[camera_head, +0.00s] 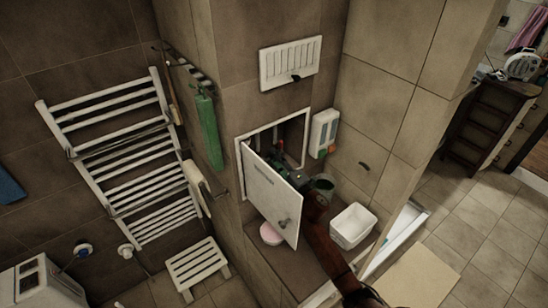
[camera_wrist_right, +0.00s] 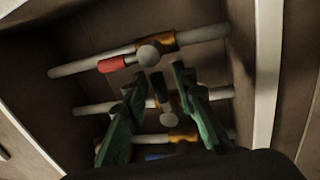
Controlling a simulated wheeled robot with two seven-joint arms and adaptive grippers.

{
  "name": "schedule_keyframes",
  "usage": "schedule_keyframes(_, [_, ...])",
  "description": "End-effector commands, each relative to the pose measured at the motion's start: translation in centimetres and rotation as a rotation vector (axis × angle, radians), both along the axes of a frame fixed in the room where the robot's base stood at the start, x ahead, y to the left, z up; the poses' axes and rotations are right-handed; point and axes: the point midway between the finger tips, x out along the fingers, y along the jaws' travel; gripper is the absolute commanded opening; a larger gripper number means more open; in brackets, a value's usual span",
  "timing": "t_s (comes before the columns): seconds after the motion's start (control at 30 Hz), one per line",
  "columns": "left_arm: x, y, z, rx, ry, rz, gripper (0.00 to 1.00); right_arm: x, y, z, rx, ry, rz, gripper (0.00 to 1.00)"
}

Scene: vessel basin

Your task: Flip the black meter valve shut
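The black meter valve (camera_wrist_right: 160,90) shows in the right wrist view on the middle pale pipe. Its dark handle points up from a round grey knob. My right gripper (camera_wrist_right: 157,78), with green fingers, is open, one finger on each side of the handle. I cannot tell whether either finger touches it. In the head view my right gripper (camera_head: 290,182) reaches into the wall cabinet behind its open white door (camera_head: 268,196); the black valve is hidden there. My left gripper is not in view.
A red-handled valve (camera_wrist_right: 112,64) sits on the upper pipe, and a blue handle (camera_wrist_right: 156,156) shows partly at the lower pipe. The cabinet's white frame (camera_wrist_right: 268,70) is close on the right. A white bin (camera_head: 352,226) and a soap dispenser (camera_head: 323,132) are near the arm.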

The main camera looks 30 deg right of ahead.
Motion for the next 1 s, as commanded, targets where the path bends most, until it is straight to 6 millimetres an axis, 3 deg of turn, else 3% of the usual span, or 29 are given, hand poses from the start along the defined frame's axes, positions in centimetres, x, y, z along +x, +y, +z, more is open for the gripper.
schedule_keyframes(0.4, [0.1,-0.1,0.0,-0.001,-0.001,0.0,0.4,-7.6,-1.1,-1.7,0.0,0.003,-0.002,0.25])
schedule_keyframes(0.6, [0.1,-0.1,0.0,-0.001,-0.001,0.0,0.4,-10.4,-1.4,-2.2,0.001,0.002,-0.001,0.25])
schedule_keyframes(1.0, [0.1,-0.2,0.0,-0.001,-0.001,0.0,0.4,-11.4,-1.6,-2.3,0.001,0.001,-0.001,0.25])
